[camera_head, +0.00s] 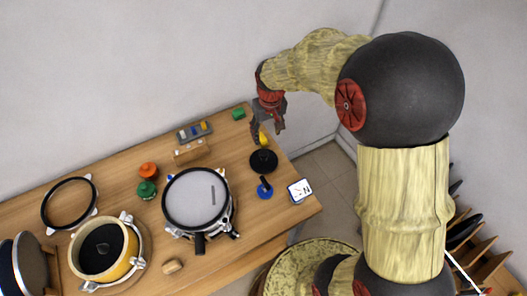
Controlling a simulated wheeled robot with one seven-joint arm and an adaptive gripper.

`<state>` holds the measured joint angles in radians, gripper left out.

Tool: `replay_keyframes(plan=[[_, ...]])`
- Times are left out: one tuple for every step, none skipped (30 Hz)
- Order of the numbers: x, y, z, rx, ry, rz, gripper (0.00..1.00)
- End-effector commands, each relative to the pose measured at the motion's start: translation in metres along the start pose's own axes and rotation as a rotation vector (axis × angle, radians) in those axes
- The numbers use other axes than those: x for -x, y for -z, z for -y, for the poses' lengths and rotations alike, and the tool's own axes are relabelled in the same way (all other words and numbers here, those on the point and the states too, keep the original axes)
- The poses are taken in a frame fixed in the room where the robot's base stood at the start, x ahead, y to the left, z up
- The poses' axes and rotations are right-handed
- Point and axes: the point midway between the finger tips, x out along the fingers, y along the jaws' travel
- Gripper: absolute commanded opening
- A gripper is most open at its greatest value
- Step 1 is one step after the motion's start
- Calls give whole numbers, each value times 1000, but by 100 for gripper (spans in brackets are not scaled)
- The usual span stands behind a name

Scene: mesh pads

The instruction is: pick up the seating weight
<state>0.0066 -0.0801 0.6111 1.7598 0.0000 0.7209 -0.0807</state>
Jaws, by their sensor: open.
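A round black disc (263,162) with a yellow upright part (263,139) above it stands near the table's right end; it looks like the seating weight, though no label shows. My gripper (267,133) is open and points down just above the disc. The yellow part shows between or just behind its fingers; I cannot tell whether they touch it.
A smaller blue disc with a black handle (265,191) and a white card (300,190) lie in front of the black disc. A mesh-topped drum (195,198) stands to the left. A green block (238,114) sits behind.

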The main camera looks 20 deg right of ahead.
Motion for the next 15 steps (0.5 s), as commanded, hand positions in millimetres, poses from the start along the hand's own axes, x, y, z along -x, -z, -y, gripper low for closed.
replay_keyframes(plan=[[-14,6,-1,4,3,34,52],[-26,9,-1,7,4,49,52],[-40,12,-2,11,6,66,52],[-50,13,-2,13,7,77,52],[-59,14,-2,16,8,86,52],[-70,15,-2,19,9,98,52],[-78,14,-2,21,10,107,52],[-83,15,-2,22,10,112,52],[-91,14,-2,24,11,120,52],[-95,14,-2,25,11,123,52],[-98,14,-2,25,12,125,52],[-103,13,-2,26,12,129,52],[-106,13,-2,26,12,130,52],[-110,12,-2,26,12,131,52],[-114,12,-2,27,12,132,52]])
